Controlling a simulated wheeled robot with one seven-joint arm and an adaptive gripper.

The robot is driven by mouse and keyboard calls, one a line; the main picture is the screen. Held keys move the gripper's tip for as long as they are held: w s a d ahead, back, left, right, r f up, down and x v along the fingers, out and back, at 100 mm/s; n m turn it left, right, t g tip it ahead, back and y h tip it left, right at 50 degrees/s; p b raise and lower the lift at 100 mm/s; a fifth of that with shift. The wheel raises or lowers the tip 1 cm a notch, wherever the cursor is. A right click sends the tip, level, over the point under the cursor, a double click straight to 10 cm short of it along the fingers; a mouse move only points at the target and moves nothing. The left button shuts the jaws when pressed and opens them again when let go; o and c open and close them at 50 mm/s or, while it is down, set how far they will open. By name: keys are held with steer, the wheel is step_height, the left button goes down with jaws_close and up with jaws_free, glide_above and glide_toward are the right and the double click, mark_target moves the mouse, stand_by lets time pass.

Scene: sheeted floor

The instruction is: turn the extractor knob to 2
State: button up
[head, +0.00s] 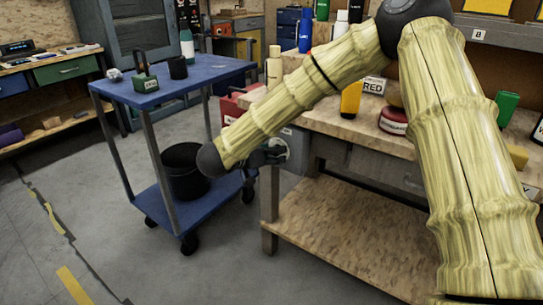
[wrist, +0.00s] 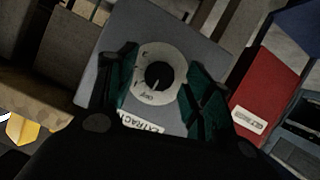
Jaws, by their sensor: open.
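The extractor box is a grey panel (wrist: 185,30) with a pale round dial and a black knob (wrist: 158,76) at its centre in the wrist view. A label reading "EXTRACT" (wrist: 140,125) is partly hidden by my gripper. "OFF" shows at the dial's lower edge; the other marks are too small to read surely. The knob's pointer seems to face down, near OFF. My gripper (wrist: 164,88) is open, its dark green fingers on either side of the dial. In the head view the box (head: 294,148) is at the bench's left end, with my gripper (head: 272,154) in front, mostly hidden by my arm.
A red box (wrist: 265,85) is right of the panel in the wrist view. The wooden workbench (head: 335,120) holds bottles, tins and a yellow container. A blue cart (head: 205,75) with a black bucket (head: 184,172) stands left of my arm. The floor at left is clear.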

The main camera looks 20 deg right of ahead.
steer(key=shift+c, duration=0.4)
steer(key=c, duration=0.9)
steer(key=shift+p, duration=0.3)
steer(key=shift+s+d+f+m+t+y, duration=0.1)
steer(key=shift+m+t+y, duration=0.4)
steer(key=shift+m+t, duration=0.95)
steer(key=shift+d+f+m+t+y, duration=0.1)
steer(key=shift+m+t+y, duration=0.5)
steer(key=shift+m, duration=1.7)
steer(key=shift+s+d+f+m+t+y, duration=0.1)
steer(key=shift+m+t+y, duration=0.3)
steer(key=shift+m+t, duration=1.1)
steer(key=shift+r+m+g, duration=0.1)
steer(key=shift+m+g, duration=0.15)
steer(key=shift+m, duration=0.2)
